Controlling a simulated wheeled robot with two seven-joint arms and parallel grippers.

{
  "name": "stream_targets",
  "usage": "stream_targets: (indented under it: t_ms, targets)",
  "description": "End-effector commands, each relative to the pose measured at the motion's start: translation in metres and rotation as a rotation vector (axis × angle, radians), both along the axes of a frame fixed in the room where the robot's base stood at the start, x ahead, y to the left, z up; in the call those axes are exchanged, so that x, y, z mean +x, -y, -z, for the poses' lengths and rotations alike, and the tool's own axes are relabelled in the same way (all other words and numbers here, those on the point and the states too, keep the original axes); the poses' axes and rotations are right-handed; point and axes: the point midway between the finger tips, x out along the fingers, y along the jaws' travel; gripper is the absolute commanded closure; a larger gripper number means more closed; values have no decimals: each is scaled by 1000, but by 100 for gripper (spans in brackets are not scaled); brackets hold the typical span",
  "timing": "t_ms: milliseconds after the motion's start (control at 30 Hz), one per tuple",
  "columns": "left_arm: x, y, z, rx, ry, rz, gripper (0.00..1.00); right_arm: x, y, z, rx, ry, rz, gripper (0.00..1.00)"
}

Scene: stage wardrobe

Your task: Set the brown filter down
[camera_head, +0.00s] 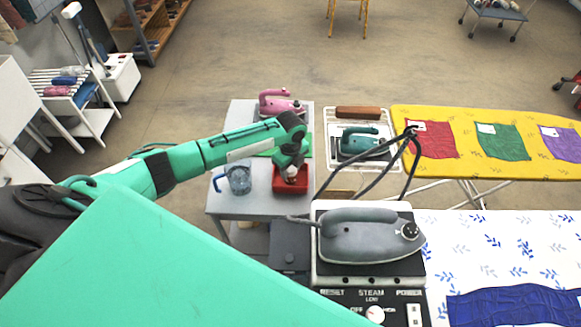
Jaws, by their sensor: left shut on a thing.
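My left gripper (291,172) points down over the small red tray (303,187) on the grey side table (247,118). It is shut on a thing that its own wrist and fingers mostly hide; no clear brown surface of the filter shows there. I cannot tell whether the held thing touches the tray. My right gripper is not in view.
A clear blue jug (239,180) stands just left of the tray. A teal iron (361,142) and a brown block (358,112) are to the right. A grey iron (366,236) sits on the steam station in front.

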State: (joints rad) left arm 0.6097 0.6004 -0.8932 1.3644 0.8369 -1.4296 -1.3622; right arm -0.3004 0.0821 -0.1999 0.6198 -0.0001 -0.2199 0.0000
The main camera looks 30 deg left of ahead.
Motion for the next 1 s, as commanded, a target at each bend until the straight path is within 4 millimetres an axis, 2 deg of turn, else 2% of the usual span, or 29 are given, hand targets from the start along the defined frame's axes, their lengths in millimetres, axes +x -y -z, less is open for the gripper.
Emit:
stream_targets:
  t_ms: [233,267,367,633,767,867,1000]
  targets:
    - [0,0,3,0,0,0,84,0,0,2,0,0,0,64]
    - [0,0,3,0,0,0,58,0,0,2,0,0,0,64]
    - [0,0,3,0,0,0,39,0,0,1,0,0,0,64]
    - [0,0,2,0,0,0,39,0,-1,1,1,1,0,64]
    - [1,0,-5,-1,2,1,39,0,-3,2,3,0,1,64]
    - [1,0,-19,-1,4,0,39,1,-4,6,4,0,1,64]
    - [1,0,-49,0,4,1,39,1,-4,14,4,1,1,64]
